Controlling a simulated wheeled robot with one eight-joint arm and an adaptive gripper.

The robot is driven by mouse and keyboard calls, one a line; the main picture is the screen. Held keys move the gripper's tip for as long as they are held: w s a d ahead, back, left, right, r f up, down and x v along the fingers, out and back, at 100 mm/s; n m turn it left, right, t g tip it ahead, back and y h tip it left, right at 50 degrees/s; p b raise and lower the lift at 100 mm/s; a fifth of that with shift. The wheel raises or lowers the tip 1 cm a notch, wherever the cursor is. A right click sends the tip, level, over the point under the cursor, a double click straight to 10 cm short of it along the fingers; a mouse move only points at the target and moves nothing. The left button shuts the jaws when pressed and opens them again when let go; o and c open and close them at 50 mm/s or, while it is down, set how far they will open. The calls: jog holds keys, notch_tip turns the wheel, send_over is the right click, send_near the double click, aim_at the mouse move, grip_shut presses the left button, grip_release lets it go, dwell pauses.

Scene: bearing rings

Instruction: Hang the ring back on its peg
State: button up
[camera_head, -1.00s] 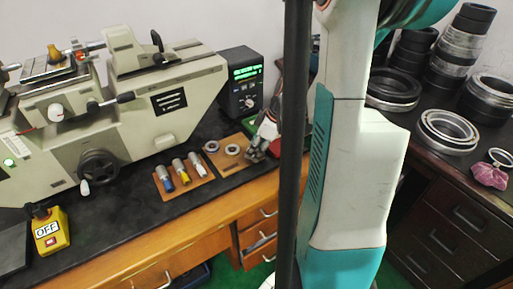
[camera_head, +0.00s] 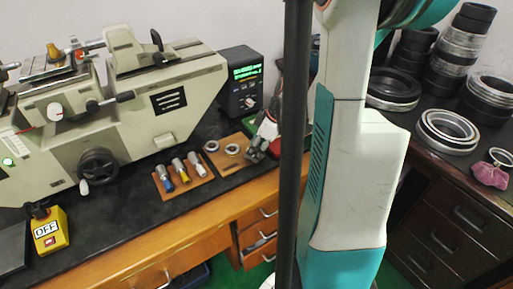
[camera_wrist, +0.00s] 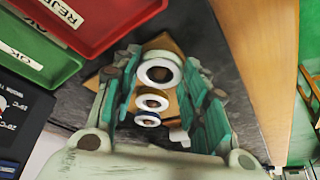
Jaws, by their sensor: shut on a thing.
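My gripper (camera_wrist: 160,72) is shut on a ring (camera_wrist: 141,72), which is pale, round and the largest of three in the wrist view. It sits between the two green-padded fingertips, with a brassy shape behind it. Two smaller-looking rings (camera_wrist: 139,103) (camera_wrist: 137,119) lie beyond, in a row. In the head view, my gripper (camera_head: 256,149) is at the right end of a wooden board (camera_head: 232,168). Two rings (camera_head: 211,147) (camera_head: 232,149) are on the board, left of the gripper. The held ring is hidden there. I cannot make out a free peg, or whether the held ring touches one.
A board with several coloured-band tools (camera_head: 181,173) lies left of the ring board. A box with a green display (camera_head: 242,82) stands behind. Red (camera_wrist: 120,25) and green (camera_wrist: 35,50) trays are close in the wrist view. The bench edge (camera_head: 225,213) is in front.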

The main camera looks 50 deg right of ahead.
jog(key=shift+f, duration=0.15)
jog(key=o, duration=1.3)
notch_tip(320, 180, up, 9)
jog(key=p, duration=0.6)
jog(key=shift+f, duration=0.2)
